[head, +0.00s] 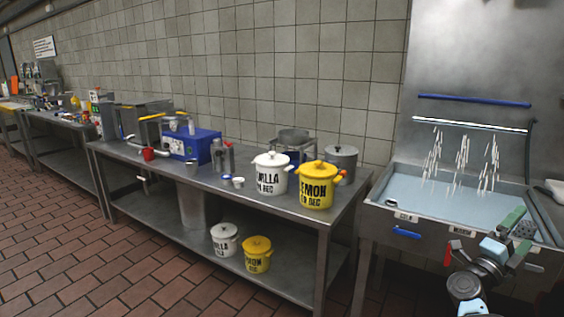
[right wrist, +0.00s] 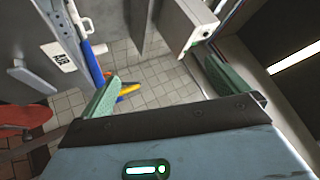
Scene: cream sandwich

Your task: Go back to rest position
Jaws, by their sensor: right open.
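My right gripper (head: 518,223) is at the lower right of the head view, by the front right of the steel sink unit. Its green fingers also show in the right wrist view (right wrist: 162,70), spread wide apart with nothing between them. It is open and empty. My left gripper is in neither view.
The sink basin (head: 440,200) is close to my right arm. Left of it, a steel table (head: 335,205) holds a white pot (head: 271,174), a yellow pot (head: 316,186) and a blue machine (head: 190,145). The brick floor (head: 120,265) before the table is clear.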

